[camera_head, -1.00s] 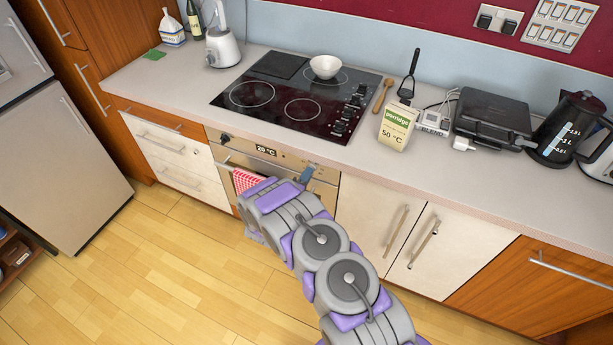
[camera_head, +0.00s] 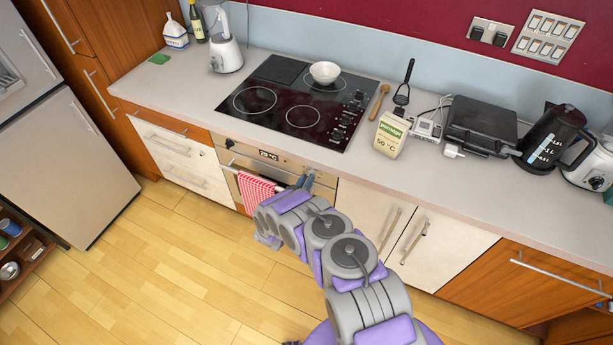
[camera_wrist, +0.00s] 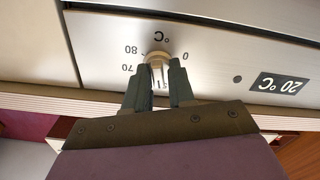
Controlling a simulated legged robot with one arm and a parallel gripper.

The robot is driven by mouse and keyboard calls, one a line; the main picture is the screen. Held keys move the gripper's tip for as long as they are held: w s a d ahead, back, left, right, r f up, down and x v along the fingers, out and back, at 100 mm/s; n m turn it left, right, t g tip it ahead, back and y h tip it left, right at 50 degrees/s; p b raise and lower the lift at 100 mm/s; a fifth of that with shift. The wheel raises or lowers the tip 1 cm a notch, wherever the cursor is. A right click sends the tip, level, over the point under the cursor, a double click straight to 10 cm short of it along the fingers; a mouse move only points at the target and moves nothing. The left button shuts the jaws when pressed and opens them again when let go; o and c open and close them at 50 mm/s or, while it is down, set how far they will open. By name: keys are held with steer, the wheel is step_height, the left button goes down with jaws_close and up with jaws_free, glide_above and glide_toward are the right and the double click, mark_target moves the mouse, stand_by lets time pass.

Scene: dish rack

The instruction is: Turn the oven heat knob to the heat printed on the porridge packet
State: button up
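The porridge packet (camera_head: 391,134) stands upright on the counter right of the hob; its front reads 50 °C. In the head view my gripper (camera_head: 304,182) hides the knob.
A red checked towel (camera_head: 256,190) hangs on the oven handle left of my arm. Another knob (camera_head: 230,143) is at the panel's left end. A white bowl (camera_head: 325,72) sits on the hob. The floor in front is clear.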

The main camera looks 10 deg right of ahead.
steer(key=o, duration=0.3)
steer(key=shift+r, duration=0.1)
steer(key=shift+s, duration=0.15)
steer(key=shift+p+v, duration=0.8)
steer(key=shift+v, duration=0.1)
steer(key=p+v, duration=0.3)
steer(key=v, duration=0.3)
stand_by(0.8)
